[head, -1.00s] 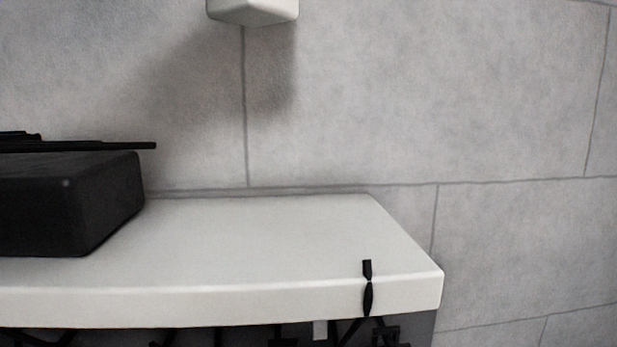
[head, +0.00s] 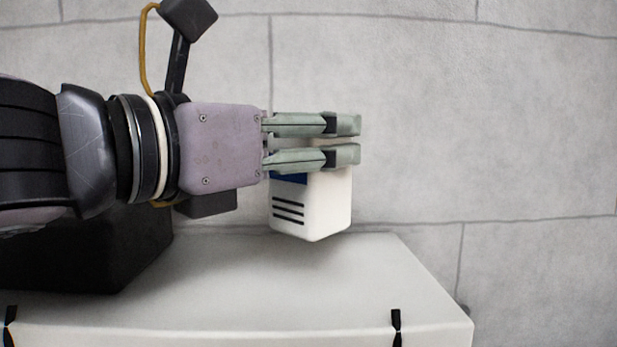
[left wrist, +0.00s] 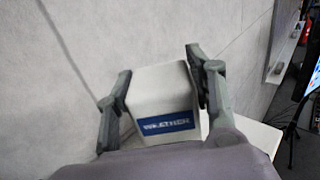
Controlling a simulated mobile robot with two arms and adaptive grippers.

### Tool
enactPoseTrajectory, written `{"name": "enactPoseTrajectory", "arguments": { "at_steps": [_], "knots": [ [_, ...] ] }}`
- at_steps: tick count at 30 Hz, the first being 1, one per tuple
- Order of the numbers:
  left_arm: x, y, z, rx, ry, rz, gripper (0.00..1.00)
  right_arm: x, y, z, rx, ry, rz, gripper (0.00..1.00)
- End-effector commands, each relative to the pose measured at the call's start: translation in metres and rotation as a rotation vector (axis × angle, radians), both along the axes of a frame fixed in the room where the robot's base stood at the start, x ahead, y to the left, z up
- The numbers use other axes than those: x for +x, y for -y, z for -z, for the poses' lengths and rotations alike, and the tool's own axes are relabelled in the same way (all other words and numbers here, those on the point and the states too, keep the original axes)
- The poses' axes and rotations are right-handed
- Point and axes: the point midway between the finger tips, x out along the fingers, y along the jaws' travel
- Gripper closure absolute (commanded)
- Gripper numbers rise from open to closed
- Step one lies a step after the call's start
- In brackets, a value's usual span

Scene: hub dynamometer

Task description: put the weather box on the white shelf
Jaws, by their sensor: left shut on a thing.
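My left gripper (head: 345,139) comes in from the left and is shut on the weather box (head: 315,207), a white box with a blue label and black slots. The box hangs roughly upright below the fingers. In the left wrist view the box (left wrist: 160,85) sits between the two fingers, its blue label reading WEATHER. The white shelf (head: 350,285) lies below in the head view. The box's lower end overlaps the shelf's back edge in the picture; I cannot tell the exact gap. My right gripper is not in view.
A black block (head: 90,265) stands on the shelf's left part, partly hidden by my left arm. The shelf's middle and right are clear. A grey wall (head: 480,120) rises behind. Black ties (head: 396,325) hang at the front edge.

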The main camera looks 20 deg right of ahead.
Motion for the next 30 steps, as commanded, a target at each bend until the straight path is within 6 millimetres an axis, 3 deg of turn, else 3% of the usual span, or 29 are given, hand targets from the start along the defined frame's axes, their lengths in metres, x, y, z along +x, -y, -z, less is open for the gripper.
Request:
{"name": "enactPoseTrajectory", "arguments": {
  "at_steps": [9,21,22,30],
  "knots": [
    [-0.001,0.0,0.035,-0.003,0.001,0.002,0.94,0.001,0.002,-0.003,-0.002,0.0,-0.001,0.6],
    [0.0,0.0,0.04,-0.003,0.002,0.0,0.94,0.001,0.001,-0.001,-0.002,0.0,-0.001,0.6],
    [0.0,0.0,0.041,-0.002,0.001,0.0,0.49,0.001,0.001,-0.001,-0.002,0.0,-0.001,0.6],
    [0.0,0.0,0.04,-0.002,0.001,0.0,0.31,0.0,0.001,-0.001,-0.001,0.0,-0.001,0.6]
  ]
}}
